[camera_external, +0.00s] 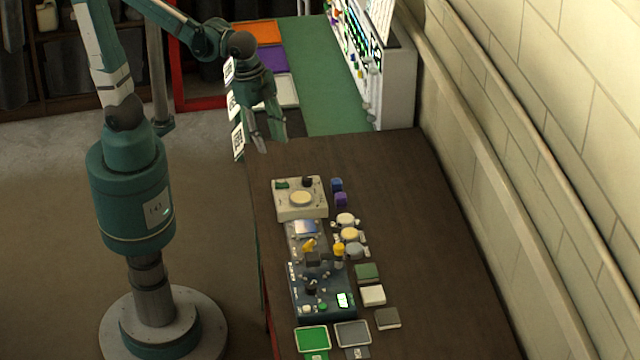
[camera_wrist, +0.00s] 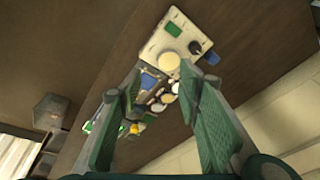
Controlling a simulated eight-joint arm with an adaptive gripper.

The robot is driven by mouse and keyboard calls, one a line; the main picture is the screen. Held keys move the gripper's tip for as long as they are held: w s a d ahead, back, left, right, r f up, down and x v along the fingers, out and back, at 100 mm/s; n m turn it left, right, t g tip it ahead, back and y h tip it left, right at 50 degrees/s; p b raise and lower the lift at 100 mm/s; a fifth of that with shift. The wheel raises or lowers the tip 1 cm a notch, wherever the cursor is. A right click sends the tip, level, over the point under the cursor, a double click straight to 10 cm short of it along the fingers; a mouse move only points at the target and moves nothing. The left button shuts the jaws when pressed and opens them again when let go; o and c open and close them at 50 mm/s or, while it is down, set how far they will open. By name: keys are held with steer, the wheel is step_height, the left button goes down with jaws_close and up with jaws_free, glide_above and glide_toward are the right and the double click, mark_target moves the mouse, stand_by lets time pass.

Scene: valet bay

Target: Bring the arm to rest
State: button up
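Beyond the fingers lies a cream box with a round knob (camera_wrist: 173,45), which also shows on the table in the external view (camera_external: 290,210). My gripper is apart from this box. The height of the fingertips over the table is hard to tell.
A dark device (camera_external: 325,305) with buttons and several small pieces stand in front of the cream box. Green and grey trays (camera_external: 313,338) lie at the near end. A white panel unit (camera_external: 395,90) stands at the back by the brick wall. The table's right side is clear.

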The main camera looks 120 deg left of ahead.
steer(key=s+d+n+t+b, duration=0.1)
steer(key=s+d+t, duration=0.3)
steer(key=s+d, duration=0.6)
steer(key=shift+s+d+r+n+h+b, duration=0.15)
steer(key=shift+s+d+n+h+b, duration=0.2)
steer(key=shift+d, duration=0.6)
steer(key=shift+w+r, duration=0.1)
steer(key=shift+w, duration=0.05)
stand_by(2.5)
